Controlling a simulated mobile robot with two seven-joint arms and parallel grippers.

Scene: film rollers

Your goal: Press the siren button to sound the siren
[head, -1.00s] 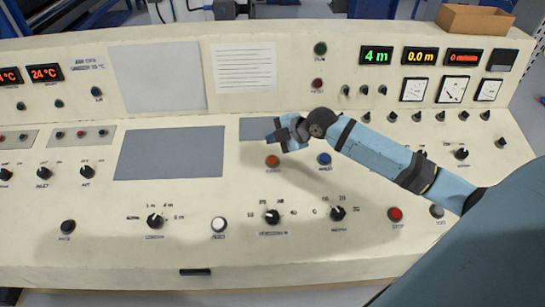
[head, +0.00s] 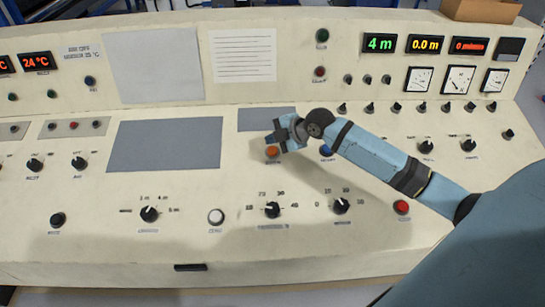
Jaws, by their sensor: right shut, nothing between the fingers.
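An orange button (head: 272,152) sits on the sloped cream panel (head: 120,245), below a small grey plate. The label under it is too small to read, so I cannot tell for certain which button is the siren button. My right gripper (head: 274,138) is shut and empty, just above the orange button in the picture. Its fingers partly cover the button's upper edge; I cannot tell whether they touch it. My left gripper is out of view.
A white button (head: 216,217), black rotary knobs (head: 272,210) and a red button (head: 401,207) lie on the nearer panel. Red and green buttons (head: 321,36), gauges and lit displays (head: 380,43) are on the upright back panel. A cardboard box (head: 481,11) stands behind it.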

